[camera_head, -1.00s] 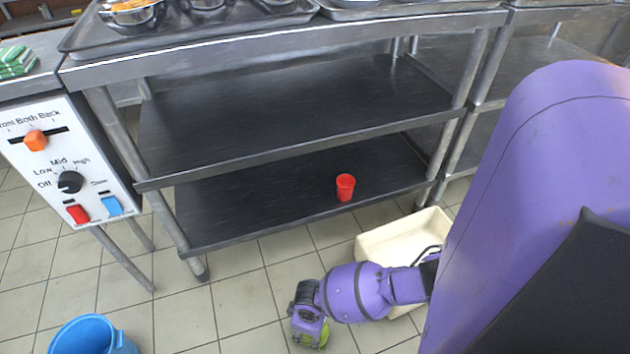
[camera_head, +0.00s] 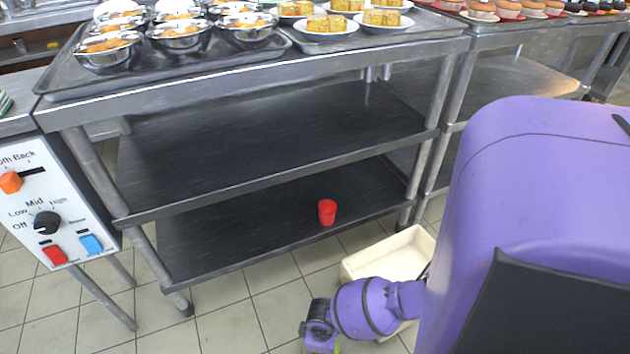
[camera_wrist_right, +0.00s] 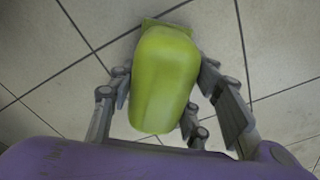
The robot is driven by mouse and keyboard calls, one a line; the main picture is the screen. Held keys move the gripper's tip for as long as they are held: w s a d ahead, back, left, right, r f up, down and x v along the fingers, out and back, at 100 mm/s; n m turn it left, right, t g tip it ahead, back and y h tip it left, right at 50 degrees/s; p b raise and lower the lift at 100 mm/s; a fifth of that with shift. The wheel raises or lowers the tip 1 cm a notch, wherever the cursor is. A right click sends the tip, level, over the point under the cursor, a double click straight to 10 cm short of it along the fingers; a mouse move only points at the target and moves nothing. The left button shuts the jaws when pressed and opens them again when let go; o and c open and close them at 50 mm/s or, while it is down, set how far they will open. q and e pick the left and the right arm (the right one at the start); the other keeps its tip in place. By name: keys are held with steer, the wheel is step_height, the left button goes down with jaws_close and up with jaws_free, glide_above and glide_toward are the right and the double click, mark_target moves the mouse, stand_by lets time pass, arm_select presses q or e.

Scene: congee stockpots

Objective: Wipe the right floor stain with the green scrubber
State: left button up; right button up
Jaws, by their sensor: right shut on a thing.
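The green scrubber (camera_wrist_right: 165,80) fills the middle of the right wrist view, with tiled floor behind it. My right gripper (camera_wrist_right: 160,100) is shut on it, with grey fingers on both sides. In the head view my right gripper (camera_head: 319,338) is low near the bottom edge, over the floor in front of the shelf table, and only a sliver of green shows beside it. I cannot make out a floor stain in either view. My left gripper is not in view.
A cream bin (camera_head: 395,254) stands on the floor just behind my right forearm. A steel table (camera_head: 260,72) with dark shelves holds a red cup (camera_head: 327,212) on its lower shelf. A control panel (camera_head: 50,205) is at the left. Floor tiles left of my gripper look clear.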

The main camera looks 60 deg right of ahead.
mark_target(339, 342)
steer(key=shift+s+d, duration=0.3)
steer(key=shift+d, duration=0.2)
steer(key=shift+s+d, duration=0.25)
steer(key=shift+d, duration=0.2)
steer(key=shift+s+d+f, duration=0.1)
steer(key=shift+s+d, duration=0.3)
steer(key=shift+d, duration=0.25)
steer(key=shift+s+d, duration=0.4)
steer(key=shift+d, duration=0.2)
steer(key=shift+s+d, duration=0.15)
steer(key=shift+d, duration=0.1)
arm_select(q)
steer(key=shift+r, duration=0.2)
arm_select(e)
steer(key=shift+a, duration=0.1)
